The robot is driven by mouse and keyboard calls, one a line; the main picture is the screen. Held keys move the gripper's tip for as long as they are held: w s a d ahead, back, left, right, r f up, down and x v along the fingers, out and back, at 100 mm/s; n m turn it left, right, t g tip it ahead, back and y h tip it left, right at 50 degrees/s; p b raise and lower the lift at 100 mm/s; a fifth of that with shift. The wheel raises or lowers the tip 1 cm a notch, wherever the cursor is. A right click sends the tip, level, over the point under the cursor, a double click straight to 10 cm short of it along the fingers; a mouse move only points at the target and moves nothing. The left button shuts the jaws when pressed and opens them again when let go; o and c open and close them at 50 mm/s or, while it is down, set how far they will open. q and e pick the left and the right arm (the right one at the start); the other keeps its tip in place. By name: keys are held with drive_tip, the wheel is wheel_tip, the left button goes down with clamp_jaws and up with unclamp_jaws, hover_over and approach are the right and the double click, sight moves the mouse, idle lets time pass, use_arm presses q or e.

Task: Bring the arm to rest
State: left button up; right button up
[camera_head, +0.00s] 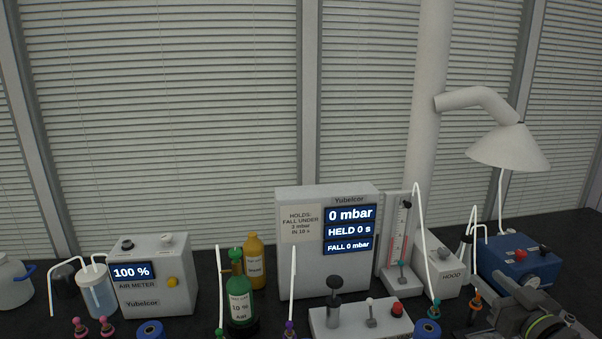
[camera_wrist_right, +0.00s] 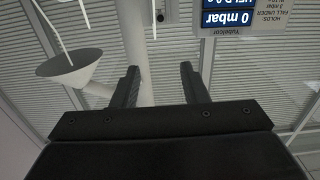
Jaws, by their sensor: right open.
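My right gripper (camera_wrist_right: 160,84) shows in the right wrist view with its two dark fingers spread apart and nothing between them. That view is upside down, with blinds and the white pipe behind the fingers. In the head view my right arm with its gripper (camera_head: 522,298) is at the lower right, in front of the blue box (camera_head: 518,261). It is partly cut off by the bottom edge. My left gripper is in neither view.
The dark bench holds a pressure unit (camera_head: 328,240) reading 0 mbar, an air meter (camera_head: 152,275) reading 100 %, a green bottle (camera_head: 239,301), an orange bottle (camera_head: 254,262) and several upright white tubes. A hood cone (camera_head: 508,147) hangs at right. Space above the bench's middle is free.

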drive_tip(key=s+a+f+m+g+h, duration=0.1)
drive_tip(key=s+a+f+g+h, duration=0.2)
drive_tip(key=f, duration=0.7)
drive_tip(key=s+a+f+g, duration=0.2)
drive_tip(key=s+f+g, duration=0.25)
drive_tip(key=s, duration=0.55)
drive_tip(key=s+a+f+m+g+h, duration=0.1)
drive_tip(key=s+a+f+g, duration=0.15)
drive_tip(key=s+f, duration=0.5)
drive_tip(key=s+a+f+g, duration=0.1)
drive_tip(key=s+f+g, duration=0.3)
drive_tip(key=s, duration=0.7)
wheel_tip(320, 180, down, 25)
drive_tip(key=s+d+g, duration=0.1)
drive_tip(key=d, duration=0.1)
drive_tip(key=s+a+f+g, duration=0.1)
drive_tip(key=s+f, duration=1.4)
drive_tip(key=shift+a+f+g, duration=0.3)
drive_tip(key=shift+a, duration=0.1)
